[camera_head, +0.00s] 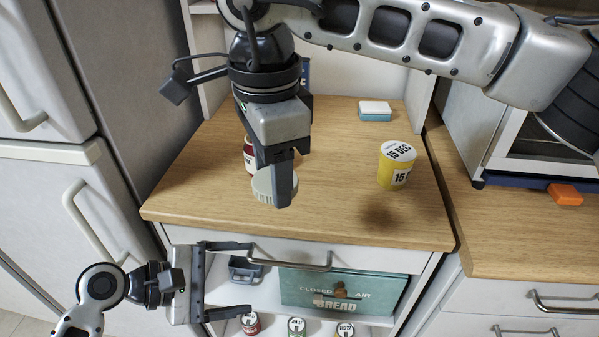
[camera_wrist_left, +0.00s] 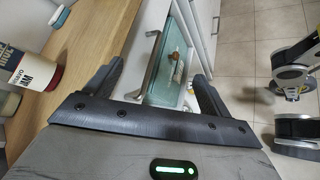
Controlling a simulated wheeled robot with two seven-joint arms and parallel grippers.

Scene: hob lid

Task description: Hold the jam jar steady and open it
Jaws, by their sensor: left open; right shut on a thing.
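The jam jar (camera_head: 249,155), red with a white label, stands on the wooden counter, partly hidden behind my right gripper. A jar lettered JAM also shows at the left edge of the left wrist view (camera_wrist_left: 30,68). My right gripper (camera_head: 274,190) points down and is shut on a pale, round, ridged lid (camera_head: 264,190). The lid is in front of the jar in the head view; I cannot tell its exact height. My left gripper (camera_head: 248,278) is open and empty, low in front of the drawer and away from the jar. Its spread fingers show in the left wrist view (camera_wrist_left: 156,73).
A yellow tub (camera_head: 393,170) dated 15 DEC stands right on the counter (camera_head: 330,215). A white and blue block (camera_head: 375,111) lies at the back. Below are a drawer handle (camera_head: 290,262), a green bread box (camera_head: 340,292) and several small jars. A fridge stands left.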

